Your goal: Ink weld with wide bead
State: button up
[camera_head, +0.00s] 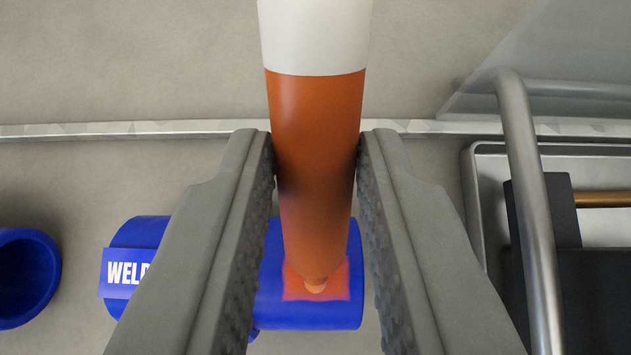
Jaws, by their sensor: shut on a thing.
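My gripper (316,165) is shut on an orange marker (316,125) with a white upper end, gripped between its two ribbed grey fingers. The marker points down, its narrow pale tip over an orange-red patch (335,282) on a blue pipe (300,312). Whether the tip touches the patch I cannot tell. The pipe lies across the picture below the gripper, and a blue tag (119,273) with white letters reading "WELD" shows at its left end. The left finger hides the middle of the pipe and the rest of the tag.
Another blue pipe piece (28,277) with an open end lies at the far left. At the right stand a metal rail (529,200) and a metal tray (478,155) holding dark items and a copper-coloured rod (604,199). A raised metal edge (110,129) runs across behind.

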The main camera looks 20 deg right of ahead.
jog(key=shift+w+a, duration=0.15)
jog(key=shift+a, duration=0.3)
jog(key=shift+d, duration=0.45)
jog(key=shift+r, duration=0.1)
dwell(0.4)
jog(key=shift+r, duration=3.45)
